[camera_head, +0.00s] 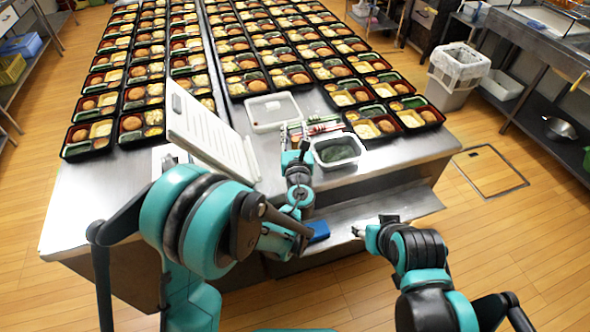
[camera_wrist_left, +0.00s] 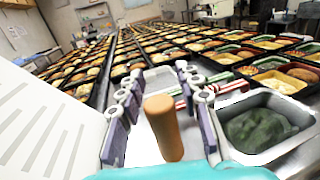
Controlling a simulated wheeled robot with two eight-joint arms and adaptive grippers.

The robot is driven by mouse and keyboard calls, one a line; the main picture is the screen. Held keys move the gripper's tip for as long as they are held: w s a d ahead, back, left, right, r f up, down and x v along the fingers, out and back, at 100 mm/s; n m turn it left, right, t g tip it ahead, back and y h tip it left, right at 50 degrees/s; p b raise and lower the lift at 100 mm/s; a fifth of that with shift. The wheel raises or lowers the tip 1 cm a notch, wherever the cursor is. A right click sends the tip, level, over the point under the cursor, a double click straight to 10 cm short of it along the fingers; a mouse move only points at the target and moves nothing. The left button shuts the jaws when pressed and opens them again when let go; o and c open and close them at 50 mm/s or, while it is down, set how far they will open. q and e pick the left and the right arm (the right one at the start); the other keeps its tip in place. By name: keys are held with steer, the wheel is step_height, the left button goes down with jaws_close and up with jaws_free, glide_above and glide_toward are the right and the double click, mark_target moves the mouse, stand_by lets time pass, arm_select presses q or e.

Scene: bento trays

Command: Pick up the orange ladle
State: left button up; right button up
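An orange-brown cylinder (camera_wrist_left: 163,125) stands upright between the fingers of my left gripper (camera_wrist_left: 160,85) in the left wrist view. It looks like the orange ladle's handle; the ladle's bowl is hidden. Gaps show between the cylinder and the fingers on both sides, so the gripper is open around it.
The white tub (camera_head: 338,150) also shows in the wrist view (camera_wrist_left: 262,125). Red and green items (camera_head: 318,127) lie behind it, near a clear empty tray (camera_head: 273,112). Rows of filled bento trays (camera_head: 386,122) cover the table behind.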

arm_select(q)
jaws_close()
